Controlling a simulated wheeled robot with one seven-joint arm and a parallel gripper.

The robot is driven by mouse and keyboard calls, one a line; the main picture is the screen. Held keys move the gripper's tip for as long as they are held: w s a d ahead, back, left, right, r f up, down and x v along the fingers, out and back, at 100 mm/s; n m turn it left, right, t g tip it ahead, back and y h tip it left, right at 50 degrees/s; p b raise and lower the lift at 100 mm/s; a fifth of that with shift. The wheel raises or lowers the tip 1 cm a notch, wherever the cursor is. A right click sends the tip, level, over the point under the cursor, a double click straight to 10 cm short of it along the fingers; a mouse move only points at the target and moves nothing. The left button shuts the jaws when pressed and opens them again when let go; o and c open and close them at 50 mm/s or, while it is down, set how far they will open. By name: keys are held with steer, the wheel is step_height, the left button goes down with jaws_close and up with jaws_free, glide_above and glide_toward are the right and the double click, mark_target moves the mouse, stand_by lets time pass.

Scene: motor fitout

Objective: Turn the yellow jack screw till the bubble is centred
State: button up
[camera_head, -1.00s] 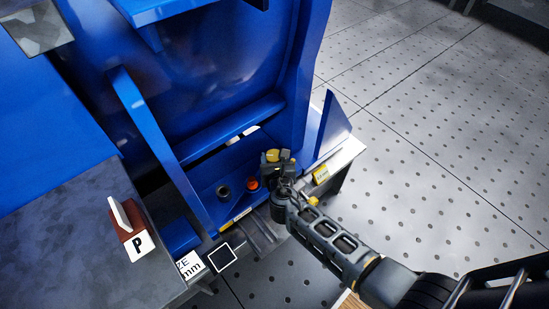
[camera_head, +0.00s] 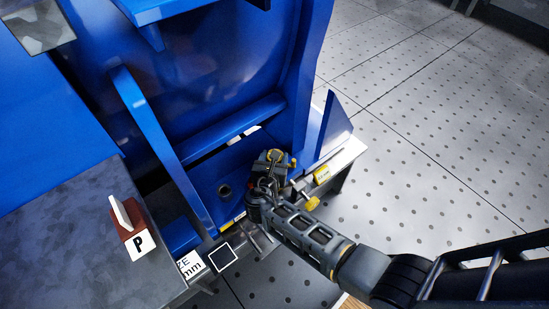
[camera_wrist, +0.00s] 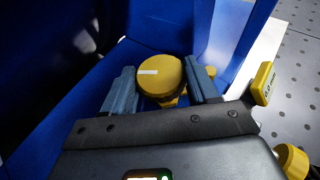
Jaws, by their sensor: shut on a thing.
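The yellow jack screw (camera_wrist: 160,78) shows in the wrist view as a round yellow head with a white stripe, tilted up to the left. My gripper (camera_wrist: 163,72) has one blue-grey finger on each side of it and is shut on it. In the head view my gripper (camera_head: 273,165) is at the blue frame's lower corner, and the yellow head (camera_head: 275,155) is mostly hidden by it. I cannot make out a bubble for sure; a small green-lit window (camera_wrist: 148,175) is cut off at the wrist view's bottom edge.
A yellow tag (camera_head: 321,174) stands on the pale ledge to the right, and a second yellow knob (camera_head: 313,203) is beside my arm. The blue frame's upright plates (camera_head: 330,125) rise close by. A grey block (camera_head: 70,230) with a "P" marker is at left. Open floor is at right.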

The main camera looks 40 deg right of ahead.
steer(key=o, duration=1.1)
steer(key=shift+c, duration=0.2)
steer(key=shift+p+v, duration=1.1)
steer(key=shift+v, duration=2.85)
steer(key=shift+f, duration=0.1)
